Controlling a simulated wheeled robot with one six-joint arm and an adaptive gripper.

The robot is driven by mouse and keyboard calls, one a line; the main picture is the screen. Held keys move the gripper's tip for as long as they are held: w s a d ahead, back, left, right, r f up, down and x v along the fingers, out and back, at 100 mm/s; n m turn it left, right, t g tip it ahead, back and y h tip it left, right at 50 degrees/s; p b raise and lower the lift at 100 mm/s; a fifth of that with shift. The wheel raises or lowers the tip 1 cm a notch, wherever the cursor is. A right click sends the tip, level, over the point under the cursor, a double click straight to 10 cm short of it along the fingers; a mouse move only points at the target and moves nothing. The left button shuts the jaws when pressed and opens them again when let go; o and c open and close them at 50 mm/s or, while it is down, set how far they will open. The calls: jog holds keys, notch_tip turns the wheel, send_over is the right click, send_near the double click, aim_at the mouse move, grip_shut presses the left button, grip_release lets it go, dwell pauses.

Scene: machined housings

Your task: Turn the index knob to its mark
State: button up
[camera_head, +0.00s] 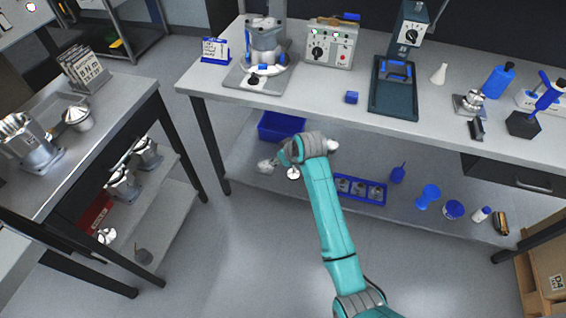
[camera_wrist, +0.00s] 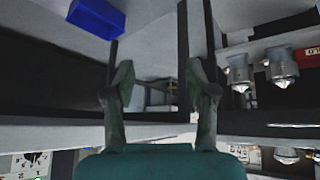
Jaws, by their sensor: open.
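The grey fixture (camera_head: 263,50) on the back bench has a black knob (camera_head: 253,79) low on its front plate. A grey control box (camera_head: 330,45) to its right carries a black dial knob (camera_head: 317,53) with a white pointer. A dark column unit (camera_head: 408,25) also bears a round black dial (camera_head: 411,35). Which one is the index knob, I cannot tell. My gripper's two green fingers (camera_wrist: 161,92) are apart and empty in the wrist view. In the head view my arm's end is in front of the bench, below the worktop's front edge, clear of every knob.
A blue bin (camera_head: 281,126) and a blue tray (camera_head: 361,189) lie on the lower shelf behind my arm. A left bench (camera_head: 52,190) holds metal housings. Floor between benches is clear.

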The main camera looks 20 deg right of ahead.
jog(key=shift+s+f, duration=0.5)
jog(key=shift+s, duration=0.05)
jog(key=shift+c, duration=0.2)
